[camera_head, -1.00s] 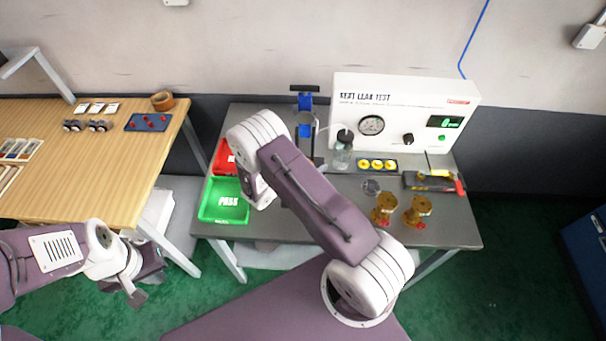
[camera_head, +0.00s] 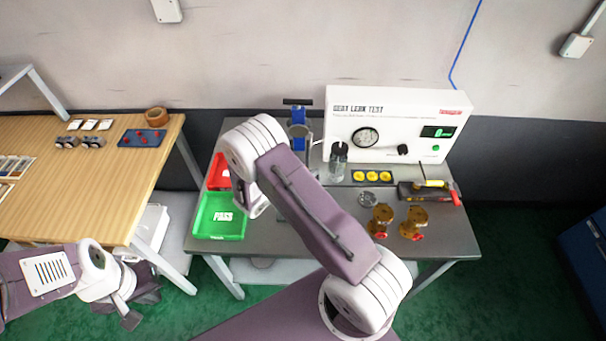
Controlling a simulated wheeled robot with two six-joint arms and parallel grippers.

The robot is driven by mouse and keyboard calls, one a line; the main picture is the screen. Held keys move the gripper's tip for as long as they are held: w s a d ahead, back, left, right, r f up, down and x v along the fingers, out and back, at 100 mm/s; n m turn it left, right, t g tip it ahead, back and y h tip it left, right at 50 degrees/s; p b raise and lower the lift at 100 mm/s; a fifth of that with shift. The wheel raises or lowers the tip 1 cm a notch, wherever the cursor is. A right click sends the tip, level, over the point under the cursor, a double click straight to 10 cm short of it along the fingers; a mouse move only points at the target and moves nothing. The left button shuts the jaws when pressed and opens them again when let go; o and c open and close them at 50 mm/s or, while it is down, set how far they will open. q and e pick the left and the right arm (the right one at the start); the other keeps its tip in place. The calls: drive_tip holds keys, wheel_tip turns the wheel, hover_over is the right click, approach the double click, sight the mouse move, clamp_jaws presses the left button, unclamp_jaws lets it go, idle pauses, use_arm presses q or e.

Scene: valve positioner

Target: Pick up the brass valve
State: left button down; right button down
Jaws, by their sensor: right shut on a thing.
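Two brass valves with red parts at their bases stand upright side by side at the right front of the grey bench: the left valve (camera_head: 381,219) and the right valve (camera_head: 414,221). My left gripper (camera_head: 142,300) is at the lower left, open and empty, beside the wooden table and far from the valves.
The wooden table (camera_head: 70,190) is at left.

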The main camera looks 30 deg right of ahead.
drive_tip(key=s+d+r+b, duration=0.2)
drive_tip(key=s+d+r, duration=0.5)
drive_tip(key=s, duration=0.2)
drive_tip(key=shift+d+r, duration=0.3)
drive_tip(key=shift+r, duration=0.1)
drive_tip(key=shift+f, duration=0.1)
